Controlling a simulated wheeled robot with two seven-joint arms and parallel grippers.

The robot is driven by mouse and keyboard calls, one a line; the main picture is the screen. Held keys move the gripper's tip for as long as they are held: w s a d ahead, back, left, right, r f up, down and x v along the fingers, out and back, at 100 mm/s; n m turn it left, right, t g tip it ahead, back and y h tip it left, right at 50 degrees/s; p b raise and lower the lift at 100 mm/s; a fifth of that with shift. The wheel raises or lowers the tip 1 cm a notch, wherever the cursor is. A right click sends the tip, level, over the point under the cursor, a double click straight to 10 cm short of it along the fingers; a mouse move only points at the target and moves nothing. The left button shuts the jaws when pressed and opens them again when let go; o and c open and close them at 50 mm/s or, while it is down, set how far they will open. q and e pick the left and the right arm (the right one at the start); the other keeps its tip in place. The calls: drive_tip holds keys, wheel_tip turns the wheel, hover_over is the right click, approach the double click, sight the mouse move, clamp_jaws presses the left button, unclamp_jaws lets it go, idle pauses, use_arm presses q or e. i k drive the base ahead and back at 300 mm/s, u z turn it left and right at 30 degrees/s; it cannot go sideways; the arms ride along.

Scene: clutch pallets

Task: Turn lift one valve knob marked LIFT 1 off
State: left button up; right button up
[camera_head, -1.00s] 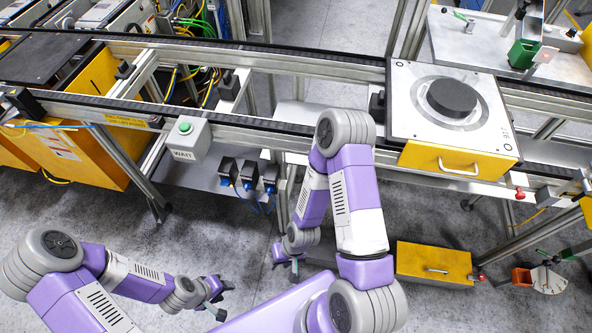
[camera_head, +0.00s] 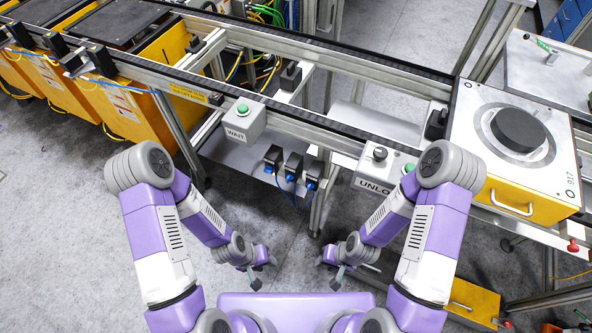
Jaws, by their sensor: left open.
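No LIFT 1 marking can be read in the head view, so I cannot tell which part is its valve knob. Three black units with blue fittings, the left one (camera_head: 273,158), the middle one (camera_head: 292,166) and the right one (camera_head: 314,174), sit on a shelf below the conveyor; any labels are too small to read. My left gripper (camera_head: 264,271) is open and empty, low in front of my base. My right gripper (camera_head: 330,272) looks open and empty, facing it. Both are apart from the shelf and the units.
A grey WAIT box (camera_head: 243,121) with a green button hangs on the conveyor rail (camera_head: 310,122). A box reading UNLO (camera_head: 388,167), partly behind my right arm, carries a black knob. A pallet (camera_head: 467,117) with a black disc stands at right. Open floor (camera_head: 70,220) lies at left.

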sight(268, 169)
drive_tip(key=z, duration=0.1)
drive_tip(key=k, duration=1)
drive_tip(key=u, duration=1)
drive_tip(key=i, duration=1.15)
drive_tip(key=z, duration=0.6)
